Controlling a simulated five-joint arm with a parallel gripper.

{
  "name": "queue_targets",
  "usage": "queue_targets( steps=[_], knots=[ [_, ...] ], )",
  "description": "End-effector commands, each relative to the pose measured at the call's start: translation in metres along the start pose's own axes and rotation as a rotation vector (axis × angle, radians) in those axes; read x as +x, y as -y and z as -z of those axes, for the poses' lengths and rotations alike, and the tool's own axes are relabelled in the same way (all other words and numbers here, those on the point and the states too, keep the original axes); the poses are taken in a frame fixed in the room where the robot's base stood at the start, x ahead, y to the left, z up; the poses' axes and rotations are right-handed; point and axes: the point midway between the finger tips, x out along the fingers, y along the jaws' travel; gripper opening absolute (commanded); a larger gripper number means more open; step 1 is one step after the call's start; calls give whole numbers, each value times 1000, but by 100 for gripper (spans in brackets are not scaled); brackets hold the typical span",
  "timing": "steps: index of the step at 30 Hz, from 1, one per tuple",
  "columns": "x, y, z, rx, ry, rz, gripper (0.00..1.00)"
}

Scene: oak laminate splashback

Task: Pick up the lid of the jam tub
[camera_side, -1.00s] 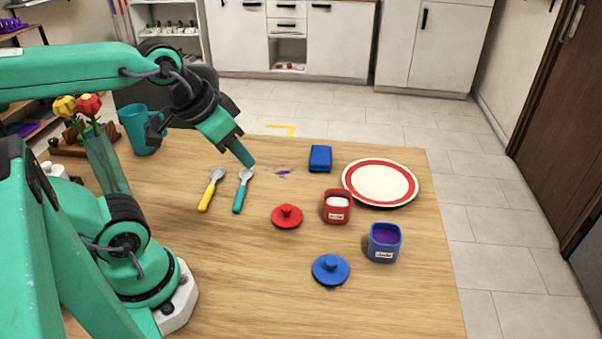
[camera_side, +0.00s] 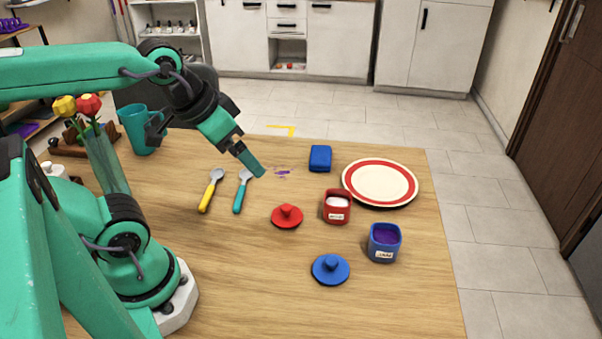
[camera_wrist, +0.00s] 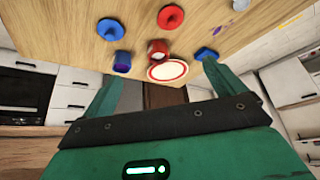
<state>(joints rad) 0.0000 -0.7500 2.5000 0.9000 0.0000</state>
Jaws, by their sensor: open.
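The jam tub (camera_side: 384,244) is a blue open tub with purple contents and a white label that reads JAM, at the front right of the table. A round blue lid (camera_side: 330,269) with a knob lies flat on the table, left of and in front of that tub. Both also show in the wrist view, the blue lid (camera_wrist: 110,29) above the blue tub (camera_wrist: 122,62). My gripper (camera_side: 255,167) is open and empty, above the table near the spoons, well behind and left of the blue lid.
A red lid (camera_side: 287,216) lies beside a red tub (camera_side: 337,207) with white contents. A red-rimmed plate (camera_side: 380,163) and a blue block (camera_side: 320,158) are behind. Two spoons, yellow-handled (camera_side: 208,194) and teal-handled (camera_side: 240,195), lie left. The front middle of the table is clear.

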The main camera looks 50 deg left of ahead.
Motion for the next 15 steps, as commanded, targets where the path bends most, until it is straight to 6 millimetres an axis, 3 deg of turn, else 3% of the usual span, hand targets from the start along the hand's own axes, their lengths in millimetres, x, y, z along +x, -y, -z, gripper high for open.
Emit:
queue_targets(
  steps=[15],
  knots=[
    [11,-9,9,-39,45,-15,95]
  ],
)
